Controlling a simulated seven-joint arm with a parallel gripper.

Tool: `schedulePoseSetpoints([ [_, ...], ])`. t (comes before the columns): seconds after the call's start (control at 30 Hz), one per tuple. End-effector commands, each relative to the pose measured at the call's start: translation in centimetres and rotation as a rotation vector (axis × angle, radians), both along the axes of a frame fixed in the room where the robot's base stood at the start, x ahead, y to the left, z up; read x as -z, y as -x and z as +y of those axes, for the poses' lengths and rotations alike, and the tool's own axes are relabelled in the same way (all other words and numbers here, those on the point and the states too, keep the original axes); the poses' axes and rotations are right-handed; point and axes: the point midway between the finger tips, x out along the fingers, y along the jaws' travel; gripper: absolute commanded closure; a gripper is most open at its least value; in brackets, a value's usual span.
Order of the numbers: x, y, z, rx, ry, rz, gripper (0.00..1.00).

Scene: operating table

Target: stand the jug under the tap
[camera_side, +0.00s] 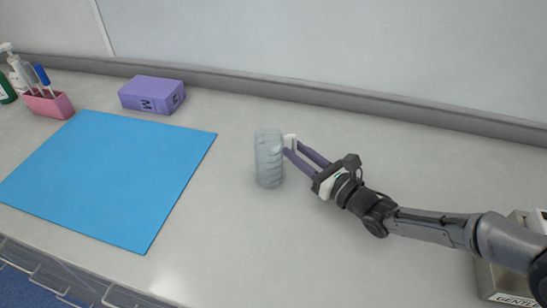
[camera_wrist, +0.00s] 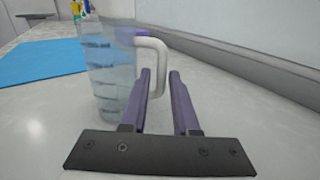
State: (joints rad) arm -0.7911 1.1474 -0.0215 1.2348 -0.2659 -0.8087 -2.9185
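The jug (camera_side: 269,160) is a clear, ribbed container with a white handle (camera_side: 290,142), standing upright on the pale table. In the wrist view the jug (camera_wrist: 107,70) is at the left, with its handle (camera_wrist: 163,58) facing right. My gripper (camera_side: 294,151) comes from the right with its purple fingers at the handle. In the wrist view my gripper (camera_wrist: 161,74) is open, and the handle's upright bar shows in the gap between the fingertips. I cannot tell whether a finger touches it. The handle's lower end is partly hidden by the left finger. No tap is in view.
A blue mat (camera_side: 105,175) lies left of the jug. A purple box (camera_side: 152,95) and a pink holder with pens (camera_side: 48,104) stand behind it, with bottles (camera_side: 17,70) at the far left. A box (camera_side: 500,280) is at the lower right. The table in front of the jug is clear.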

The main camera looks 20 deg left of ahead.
Motion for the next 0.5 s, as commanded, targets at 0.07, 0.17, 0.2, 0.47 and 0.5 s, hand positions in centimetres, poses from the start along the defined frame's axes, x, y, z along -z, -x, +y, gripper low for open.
schedulePoseSetpoints([
  [0.07, 0.10, -0.44, 0.69, -0.001, 0.000, 0.000, 0.71],
  [0.17, 0.06, -0.76, 1.16, 0.000, 0.001, -0.001, 0.71],
  [0.2, 0.02, -0.83, 1.26, 0.000, 0.001, -0.001, 0.71],
  [0.47, 0.03, -0.87, 1.27, 0.000, 0.001, 0.000, 0.77],
  [0.5, 0.04, -0.87, 1.27, 0.000, 0.001, 0.001, 0.84],
])
